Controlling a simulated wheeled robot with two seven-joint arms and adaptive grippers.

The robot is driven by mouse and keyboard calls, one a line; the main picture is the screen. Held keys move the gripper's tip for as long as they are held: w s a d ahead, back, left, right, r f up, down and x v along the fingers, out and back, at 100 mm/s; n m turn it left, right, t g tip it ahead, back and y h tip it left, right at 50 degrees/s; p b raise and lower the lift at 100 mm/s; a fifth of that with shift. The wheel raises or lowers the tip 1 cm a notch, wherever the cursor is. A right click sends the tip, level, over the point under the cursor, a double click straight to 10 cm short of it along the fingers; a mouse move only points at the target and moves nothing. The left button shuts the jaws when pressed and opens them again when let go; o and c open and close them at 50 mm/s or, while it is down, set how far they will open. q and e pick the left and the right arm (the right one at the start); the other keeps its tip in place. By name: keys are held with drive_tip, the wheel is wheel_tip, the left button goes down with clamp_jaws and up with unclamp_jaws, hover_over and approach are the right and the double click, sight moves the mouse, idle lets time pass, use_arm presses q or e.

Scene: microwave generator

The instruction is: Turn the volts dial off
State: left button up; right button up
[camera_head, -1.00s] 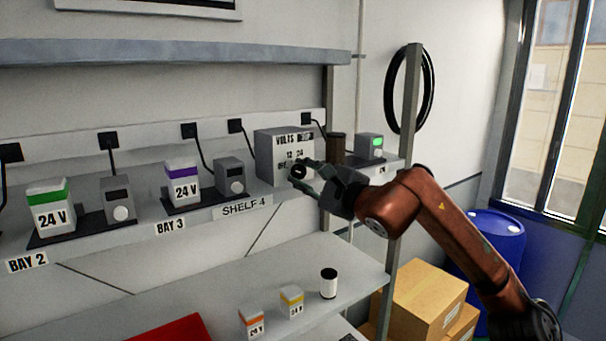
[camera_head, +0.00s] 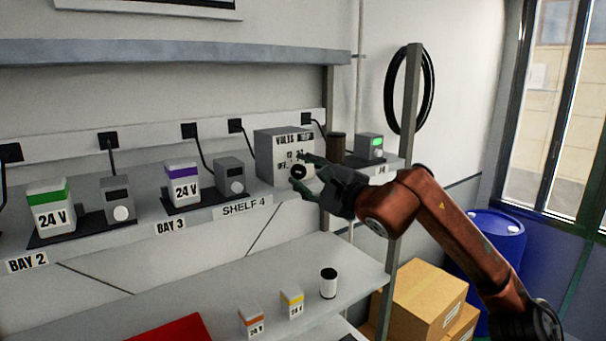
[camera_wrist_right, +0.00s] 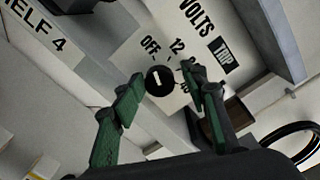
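The volts box (camera_head: 273,150) is a grey box on the upper shelf, marked VOLTS, OFF, 12 and 24. Its round black dial (camera_head: 299,172) is low on the front face. In the right wrist view the dial (camera_wrist_right: 160,80) shows a white bar, and the marks OFF and 12 sit above it. My right gripper (camera_head: 304,176) is at the box front. In the wrist view its green-padded fingers (camera_wrist_right: 165,92) stand apart on either side of the dial, with visible gaps. My left gripper is not in view.
Left of the box are a grey unit with a knob (camera_head: 231,176) and a purple-banded 24 V battery (camera_head: 183,181). A brown jar (camera_head: 337,148) and a green-lit unit (camera_head: 369,146) stand to its right. A shelf post (camera_head: 402,130) rises near my right arm.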

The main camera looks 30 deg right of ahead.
drive_tip(key=shift+s+f, duration=0.1)
drive_tip(key=s, duration=0.7)
drive_tip(key=shift+s+d, duration=0.3)
idle(0.5)
drive_tip(key=shift+s, duration=0.1)
idle(0.6)
